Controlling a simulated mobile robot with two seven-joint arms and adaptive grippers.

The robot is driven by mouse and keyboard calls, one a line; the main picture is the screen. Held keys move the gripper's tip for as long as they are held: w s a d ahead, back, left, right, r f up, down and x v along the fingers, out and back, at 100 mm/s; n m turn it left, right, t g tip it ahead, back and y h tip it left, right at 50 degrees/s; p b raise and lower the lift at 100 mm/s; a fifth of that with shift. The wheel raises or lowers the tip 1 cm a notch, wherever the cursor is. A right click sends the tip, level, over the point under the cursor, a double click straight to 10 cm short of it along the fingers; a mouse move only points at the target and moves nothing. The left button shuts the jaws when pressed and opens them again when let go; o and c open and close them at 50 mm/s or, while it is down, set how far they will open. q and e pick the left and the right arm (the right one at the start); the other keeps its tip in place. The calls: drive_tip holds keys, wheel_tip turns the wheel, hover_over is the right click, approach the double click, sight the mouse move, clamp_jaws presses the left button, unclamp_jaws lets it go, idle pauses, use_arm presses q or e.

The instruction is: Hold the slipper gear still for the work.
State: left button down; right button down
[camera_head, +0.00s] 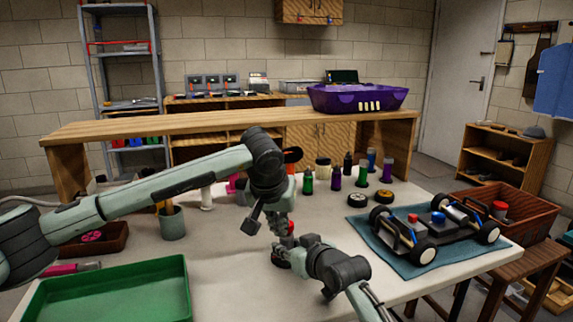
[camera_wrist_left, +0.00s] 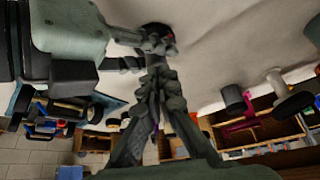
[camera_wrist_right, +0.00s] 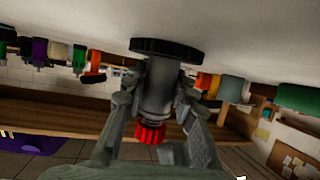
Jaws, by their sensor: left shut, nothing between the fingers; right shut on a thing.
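The slipper gear, a grey shaft with a black toothed disc (camera_wrist_right: 165,47) at one end and a red ribbed piece (camera_wrist_right: 150,132) at the other, shows in the right wrist view, which is upside down. The disc is low at the tabletop. My right gripper (camera_wrist_right: 157,95) is shut around the grey shaft. In the head view the gear's dark lower part (camera_head: 279,259) is mostly hidden by my arms. My left gripper (camera_wrist_left: 157,48) is shut and empty, close to the gear's red end; I cannot tell whether they touch.
The black car chassis (camera_head: 432,228) lies on a blue mat (camera_head: 392,262) at the right. Two wheels (camera_head: 357,200) and several bottles (camera_head: 336,180) stand behind. A green tray (camera_head: 110,290) and a cup (camera_head: 172,222) are at the left. The front middle table is bare.

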use_arm(q)
drive_tip(key=shift+w+d, duration=0.1)
drive_tip(key=shift+w, duration=0.1)
drive_tip(key=shift+s+d, duration=0.1)
drive_tip(key=shift+d, duration=0.35)
drive_tip(key=shift+s, duration=0.2)
wheel_tip(320, 180, up, 6)
drive_tip(key=shift+s, duration=0.25)
idle(0.6)
drive_tip(key=shift+a, duration=0.1)
use_arm(e)
drive_tip(key=c, duration=1.1)
unclamp_jaws()
drive_tip(key=shift+c, duration=0.2)
